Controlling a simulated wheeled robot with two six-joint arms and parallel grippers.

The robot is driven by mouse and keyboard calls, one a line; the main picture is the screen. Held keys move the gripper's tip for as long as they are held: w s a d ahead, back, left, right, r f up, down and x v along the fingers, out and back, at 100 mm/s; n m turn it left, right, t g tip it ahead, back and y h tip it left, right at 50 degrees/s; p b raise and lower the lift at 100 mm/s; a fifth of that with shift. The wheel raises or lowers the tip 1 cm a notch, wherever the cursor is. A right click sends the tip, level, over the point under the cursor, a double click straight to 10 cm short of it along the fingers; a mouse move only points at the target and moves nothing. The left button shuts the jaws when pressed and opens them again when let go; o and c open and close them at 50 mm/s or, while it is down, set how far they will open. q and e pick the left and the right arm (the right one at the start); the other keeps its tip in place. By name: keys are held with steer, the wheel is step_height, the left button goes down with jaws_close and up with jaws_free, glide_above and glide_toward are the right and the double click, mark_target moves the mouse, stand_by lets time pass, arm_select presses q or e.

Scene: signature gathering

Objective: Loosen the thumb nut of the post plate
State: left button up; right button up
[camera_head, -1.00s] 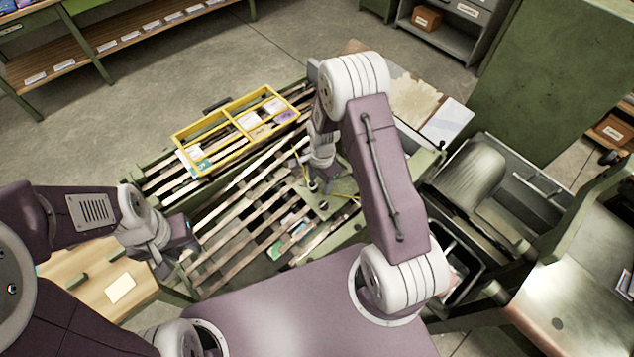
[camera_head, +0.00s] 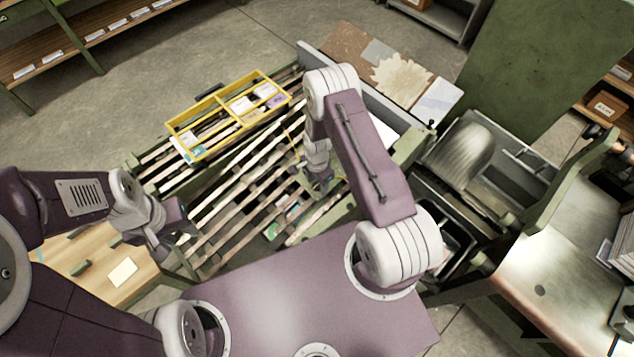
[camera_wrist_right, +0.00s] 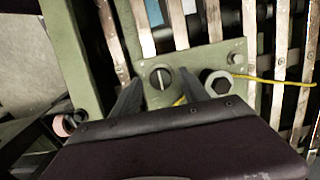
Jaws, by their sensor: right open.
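The green post plate (camera_wrist_right: 196,63) lies across the slats in the right wrist view. On it is a round dark knob with a bar across its top, seemingly the thumb nut (camera_wrist_right: 160,77). A dark hex-topped post (camera_wrist_right: 217,82) stands to its right, beside a yellow cord (camera_wrist_right: 275,80). My right gripper (camera_wrist_right: 160,90) is open, its fingertips on either side of the knob; contact cannot be told. In the head view my right gripper (camera_head: 320,184) is over the slatted rack and hides most of the plate. My left gripper (camera_head: 170,222) hangs at the left; its jaws are unclear.
A yellow divided tray (camera_head: 228,112) with cards sits on the far part of the slatted rack (camera_head: 235,190). A wooden board (camera_head: 95,255) is at lower left. A machine with a metal drum (camera_head: 463,150) and a metal-topped table (camera_head: 560,250) stand at right.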

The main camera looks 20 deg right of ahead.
steer(key=shift+w, duration=0.1)
steer(key=shift+c, duration=0.5)
jaws_close()
steer(key=n+b, duration=0.2)
steer(key=n, duration=0.2)
steer(key=shift+w+f+g, duration=0.1)
steer(key=shift+f+g, duration=0.05)
steer(key=shift+g, duration=0.15)
steer(key=n+h+b, duration=0.1)
steer(key=n+b, duration=0.1)
steer(key=n, duration=0.2)
steer(key=shift+a+n, duration=0.1)
steer(key=shift+n, duration=0.2)
steer(key=n+b, duration=0.1)
steer(key=n, duration=0.3)
steer(key=shift+w+g+h, duration=0.1)
steer(key=shift+g+h, duration=0.3)
steer(key=n+b, duration=0.1)
steer(key=n, duration=0.4)
steer(key=shift+a+h, duration=0.15)
steer(key=shift+h, duration=0.25)
